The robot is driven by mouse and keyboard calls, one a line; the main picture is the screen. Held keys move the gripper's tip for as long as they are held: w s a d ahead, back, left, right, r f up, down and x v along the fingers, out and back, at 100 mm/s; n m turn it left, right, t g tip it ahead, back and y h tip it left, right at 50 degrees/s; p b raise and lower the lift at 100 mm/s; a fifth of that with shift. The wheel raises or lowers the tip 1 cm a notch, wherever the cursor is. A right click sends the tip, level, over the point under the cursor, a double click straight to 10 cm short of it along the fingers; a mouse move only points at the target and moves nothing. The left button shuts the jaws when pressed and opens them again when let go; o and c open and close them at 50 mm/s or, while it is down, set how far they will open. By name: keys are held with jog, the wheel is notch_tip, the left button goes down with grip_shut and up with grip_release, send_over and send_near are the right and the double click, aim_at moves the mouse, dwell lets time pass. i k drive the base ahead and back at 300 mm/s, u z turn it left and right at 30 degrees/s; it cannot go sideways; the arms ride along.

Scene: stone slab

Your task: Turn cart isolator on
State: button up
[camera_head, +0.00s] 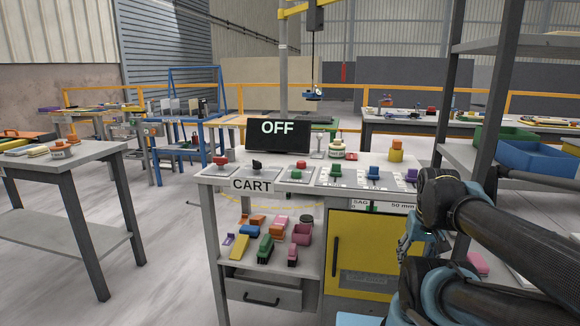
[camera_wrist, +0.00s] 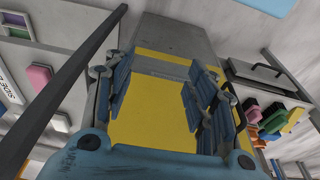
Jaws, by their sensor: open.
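The workbench (camera_head: 240,202) carries a CART label (camera_head: 252,185) on its front edge. On the top behind that label stand a red knob (camera_head: 220,160), a black switch handle (camera_head: 257,164) and a red button (camera_head: 297,166). I cannot tell for sure which of them is the isolator. A dark display (camera_head: 278,139) behind them reads OFF. My gripper (camera_head: 408,238) hangs low at the bench's front right, apart from these controls. In the wrist view my gripper (camera_wrist: 162,85) is open and empty, facing the yellow cabinet door (camera_wrist: 155,115).
Green and blue clamp-like pieces (camera_head: 335,171) stand farther right on the bench top. Colored blocks (camera_head: 265,245) fill the open shelf below. A grey rack (camera_head: 495,100) with a blue bin (camera_head: 540,157) rises at right. Another table (camera_head: 90,155) stands left, with open floor between.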

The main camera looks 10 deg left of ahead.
aim_at(220, 162)
jog(key=z, duration=0.75)
jog(key=k, duration=1.5)
jog(key=u, duration=0.95)
jog(key=i, duration=1)
jog(key=z, duration=0.05)
